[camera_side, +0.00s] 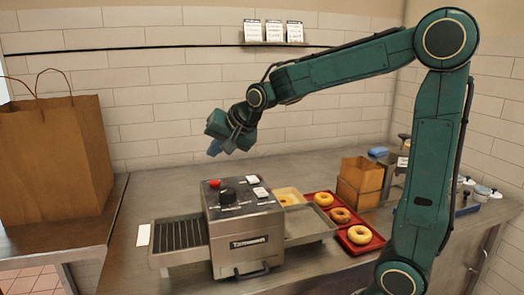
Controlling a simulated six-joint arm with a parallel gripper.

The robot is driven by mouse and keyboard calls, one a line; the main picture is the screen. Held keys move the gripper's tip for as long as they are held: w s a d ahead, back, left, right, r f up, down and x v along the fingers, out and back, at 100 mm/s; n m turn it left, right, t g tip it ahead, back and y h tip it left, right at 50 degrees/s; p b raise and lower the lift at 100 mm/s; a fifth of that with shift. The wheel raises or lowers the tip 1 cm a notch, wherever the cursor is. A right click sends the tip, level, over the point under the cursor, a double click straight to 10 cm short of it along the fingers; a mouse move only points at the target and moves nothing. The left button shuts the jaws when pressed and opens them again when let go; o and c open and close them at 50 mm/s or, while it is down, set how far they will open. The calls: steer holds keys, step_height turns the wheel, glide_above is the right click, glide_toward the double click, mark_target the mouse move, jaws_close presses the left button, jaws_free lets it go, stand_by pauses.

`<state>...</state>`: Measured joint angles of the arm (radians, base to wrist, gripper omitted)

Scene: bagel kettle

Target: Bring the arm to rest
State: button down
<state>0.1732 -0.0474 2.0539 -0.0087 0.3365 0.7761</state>
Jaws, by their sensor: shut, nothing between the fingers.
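My gripper (222,148) is at the end of my green arm, in the air above and behind the steel machine. Its blue fingers point down and to the left, are shut and hold nothing. It touches nothing that I can see. The steel machine (243,258) stands on the counter below, with a red button, a black knob and white labels on top. A slatted tray (180,234) extends from its left side, and a plain metal tray (309,222) from its right side.
A red tray (378,238) right of the machine holds several bagels, one of them (359,234) nearest the front. A small brown box (360,181) stands behind it. A large paper bag (52,160) stands at far left. Small containers (480,191) sit at far right. The back counter is partly clear.

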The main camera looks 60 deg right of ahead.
steer(key=s+a+f+n+g, duration=0.1)
steer(key=s+a+n, duration=0.1)
steer(key=s, duration=0.7)
steer(key=s+a+f+n+g+y, duration=0.1)
steer(key=s+a+n, duration=0.2)
steer(key=s+n, duration=0.2)
steer(key=s+a+f+n+g, duration=0.1)
steer(key=s+a+n, duration=0.1)
steer(key=s, duration=1)
steer(key=shift+s+a+f+n, duration=0.3)
steer(key=shift+s+f+n, duration=0.1)
steer(key=shift+n, duration=0.5)
steer(key=shift+w, duration=0.1)
